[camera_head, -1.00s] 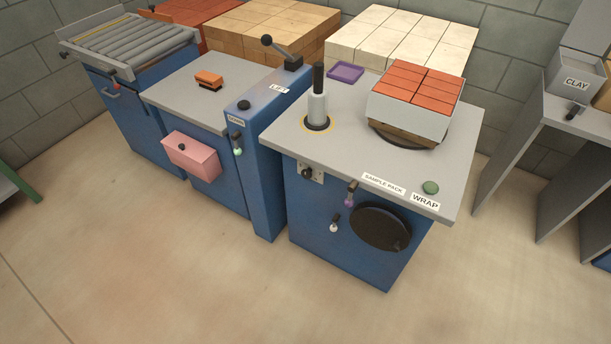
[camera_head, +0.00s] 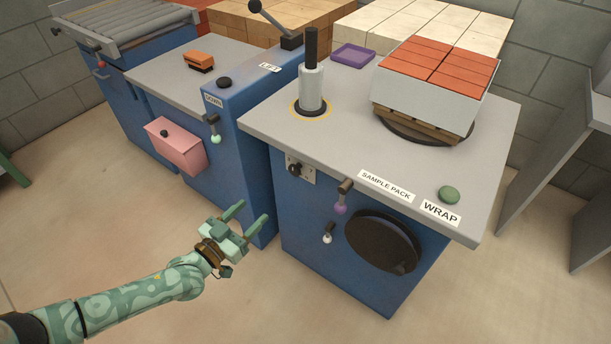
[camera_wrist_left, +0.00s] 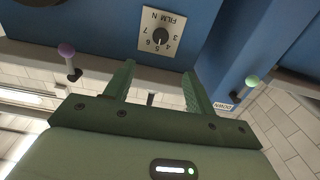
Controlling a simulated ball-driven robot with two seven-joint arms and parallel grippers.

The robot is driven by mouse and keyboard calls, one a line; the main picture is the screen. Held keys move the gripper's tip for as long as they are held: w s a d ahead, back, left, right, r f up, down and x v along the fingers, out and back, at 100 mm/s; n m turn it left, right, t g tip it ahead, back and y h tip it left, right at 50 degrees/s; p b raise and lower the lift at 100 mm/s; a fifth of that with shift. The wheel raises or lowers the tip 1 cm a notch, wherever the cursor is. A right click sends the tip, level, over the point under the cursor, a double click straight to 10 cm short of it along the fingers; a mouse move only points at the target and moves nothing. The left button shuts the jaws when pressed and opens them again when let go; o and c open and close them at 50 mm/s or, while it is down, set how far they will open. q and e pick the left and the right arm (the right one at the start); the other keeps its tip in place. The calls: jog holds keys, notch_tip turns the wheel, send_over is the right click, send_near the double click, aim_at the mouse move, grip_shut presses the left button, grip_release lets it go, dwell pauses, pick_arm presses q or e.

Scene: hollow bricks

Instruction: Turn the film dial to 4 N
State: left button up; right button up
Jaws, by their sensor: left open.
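The film dial (camera_head: 295,169) is a small black knob on a pale plate on the blue front of the wrapping machine, below the grey top. In the left wrist view the dial (camera_wrist_left: 160,36) appears upside down, with the label FILM N and numbers from 3 to 7 around the knob. I cannot tell which number it points to. My left gripper (camera_head: 250,215) is open and empty, in front of the machine, left of and lower than the dial. In the left wrist view its fingers (camera_wrist_left: 158,75) are spread apart, short of the plate. My right gripper is not in view.
A purple-tipped lever (camera_head: 341,207), a white-tipped lever (camera_head: 327,237) and a black disc (camera_head: 383,241) are on the machine's front. A green-tipped lever (camera_head: 215,137) and a pink box (camera_head: 176,146) stick out at the left. Open floor lies in front.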

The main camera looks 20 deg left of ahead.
pick_arm(q)
jog(key=w+b, duration=0.1)
jog(key=w, duration=0.2)
jog(key=b, duration=0.3)
send_near(293, 172)
jog(key=w, duration=0.1)
jog(key=b+x, duration=0.2)
jog(key=x, duration=0.5)
jog(key=shift+d, duration=0.15)
jog(key=shift+w+r, duration=0.1)
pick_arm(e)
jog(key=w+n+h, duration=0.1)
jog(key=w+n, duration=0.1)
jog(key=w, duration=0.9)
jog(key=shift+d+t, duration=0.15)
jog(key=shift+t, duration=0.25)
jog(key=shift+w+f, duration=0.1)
pick_arm(q)
jog(key=c, duration=1)
